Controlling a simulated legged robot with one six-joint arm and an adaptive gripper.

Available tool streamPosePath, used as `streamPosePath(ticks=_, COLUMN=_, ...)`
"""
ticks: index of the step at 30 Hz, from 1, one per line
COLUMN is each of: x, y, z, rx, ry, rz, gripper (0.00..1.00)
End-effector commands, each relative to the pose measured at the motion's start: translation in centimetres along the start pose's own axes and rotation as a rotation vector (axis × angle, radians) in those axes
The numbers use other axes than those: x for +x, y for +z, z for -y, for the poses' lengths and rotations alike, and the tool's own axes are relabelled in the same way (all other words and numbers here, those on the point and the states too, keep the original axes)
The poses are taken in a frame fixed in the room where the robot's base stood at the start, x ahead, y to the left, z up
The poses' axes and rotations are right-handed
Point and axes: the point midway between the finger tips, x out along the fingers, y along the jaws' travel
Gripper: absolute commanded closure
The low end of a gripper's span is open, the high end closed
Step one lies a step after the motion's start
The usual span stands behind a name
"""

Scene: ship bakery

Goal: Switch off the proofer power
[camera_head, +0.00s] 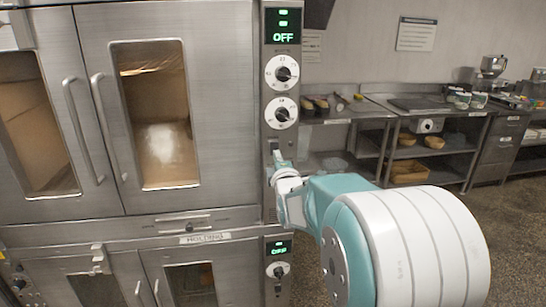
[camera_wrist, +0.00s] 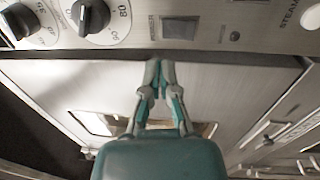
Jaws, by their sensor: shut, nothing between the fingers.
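The proofer's tall control panel (camera_head: 270,185) stands right of its steel doors in the head view. A lit green display (camera_head: 284,28) at its top reads OFF, with two round dials (camera_head: 282,72) below. In the wrist view, a dark rectangular switch (camera_wrist: 180,27) sits on the panel beside a dial (camera_wrist: 92,18). Its on or off position cannot be told. My gripper (camera_head: 276,152) is at the panel below the lower dial. In the wrist view my gripper (camera_wrist: 160,64) is shut and empty, its tips just short of the switch; contact cannot be told.
The doors have long handles (camera_head: 106,130). A lower unit marked HOLDING has its own display (camera_head: 278,248) and dial (camera_head: 278,270). A steel counter (camera_head: 370,108) with shelves stands at the right. Speckled floor (camera_head: 515,230) is clear at the right.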

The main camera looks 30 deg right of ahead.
Motion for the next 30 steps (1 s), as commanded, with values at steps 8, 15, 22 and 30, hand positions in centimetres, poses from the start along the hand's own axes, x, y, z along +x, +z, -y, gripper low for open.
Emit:
streamPosePath(ticks=8, x=-3.8, y=-0.3, z=-1.1, rx=-0.002, ry=0.004, rz=0.001, gripper=1.0)
streamPosePath(ticks=15, x=-7.0, y=-0.4, z=-1.9, rx=-0.003, ry=0.003, rz=0.0, gripper=1.0)
streamPosePath(ticks=22, x=-7.8, y=-0.2, z=-1.9, rx=-0.002, ry=0.001, rz=0.0, gripper=1.0)
streamPosePath(ticks=30, x=-7.8, y=-0.3, z=-2.0, rx=-0.003, ry=0.001, rz=0.0, gripper=1.0)
